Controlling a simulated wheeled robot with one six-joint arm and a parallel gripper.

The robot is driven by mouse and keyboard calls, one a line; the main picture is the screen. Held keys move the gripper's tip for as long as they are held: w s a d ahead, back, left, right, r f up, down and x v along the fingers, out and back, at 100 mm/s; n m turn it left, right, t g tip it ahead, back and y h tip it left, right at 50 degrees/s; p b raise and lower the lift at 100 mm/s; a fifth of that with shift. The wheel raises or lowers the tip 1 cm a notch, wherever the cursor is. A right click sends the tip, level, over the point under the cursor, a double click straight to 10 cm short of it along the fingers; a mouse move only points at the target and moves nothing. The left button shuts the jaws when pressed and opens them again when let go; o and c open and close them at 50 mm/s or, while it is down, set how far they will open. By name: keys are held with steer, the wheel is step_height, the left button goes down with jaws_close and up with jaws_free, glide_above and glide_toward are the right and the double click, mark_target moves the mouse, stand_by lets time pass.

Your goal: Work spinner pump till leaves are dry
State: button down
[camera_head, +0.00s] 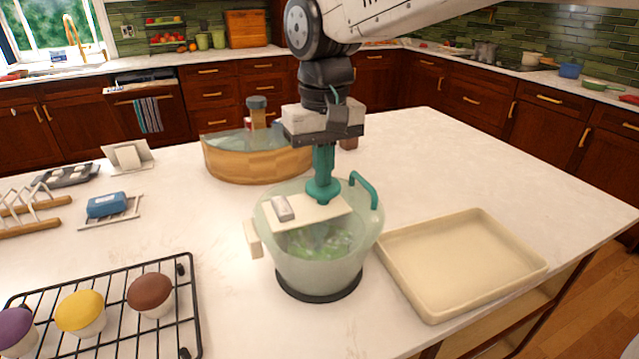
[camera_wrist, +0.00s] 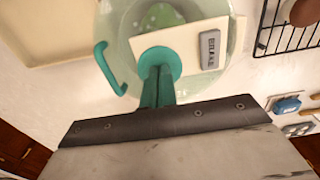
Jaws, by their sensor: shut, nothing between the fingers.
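The salad spinner is a frosted, see-through bowl (camera_head: 335,262) on a black base, with blurry green leaves (camera_head: 322,240) inside. A cream plate (camera_head: 300,226) covers part of its top and bears a grey brake button (camera_head: 282,208), which also shows in the wrist view (camera_wrist: 209,49). The teal pump knob (camera_head: 323,192) is at the plate's back edge. My gripper (camera_head: 323,176) is shut with its teal fingers pointing down onto the knob. In the wrist view the fingertips (camera_wrist: 157,72) meet the teal knob disc (camera_wrist: 170,57); they seem to touch. How far the pump is pressed is unclear.
A teal handle (camera_head: 365,190) rises from the bowl's right rim. An empty cream tray (camera_head: 460,262) lies right of the spinner. A wooden-sided tub (camera_head: 255,163) stands behind. A black rack (camera_head: 190,325) with cupcakes is at front left.

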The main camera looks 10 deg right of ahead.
steer(key=shift+f, duration=0.7)
steer(key=shift+r, duration=2.5)
step_height(320, 180, up, 6)
